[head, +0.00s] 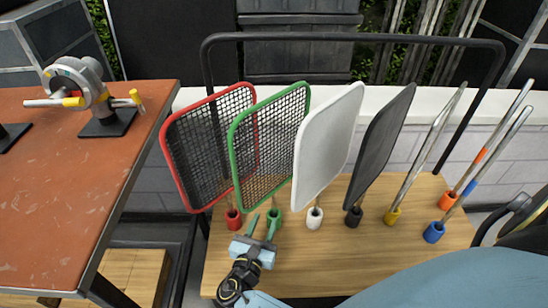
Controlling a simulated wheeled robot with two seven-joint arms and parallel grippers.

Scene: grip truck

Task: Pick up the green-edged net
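The green-edged net (270,137) is a dark mesh panel in a green frame. It stands tilted in the rack, with its lower end at a green socket (274,216). My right gripper (263,222) is in front of that socket, low down, with its two fingers apart and pointing toward the back. It holds nothing that I can see. The fingertips are close to the net's lower end, but I cannot tell whether they touch it. My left gripper is not in view.
A red-edged net (190,150) stands close on the left. A white panel (327,140) and a black panel (380,140) stand on the right, then several poles. A black rail (350,37) spans behind. An orange-brown table (70,180) with clamp hardware is at left.

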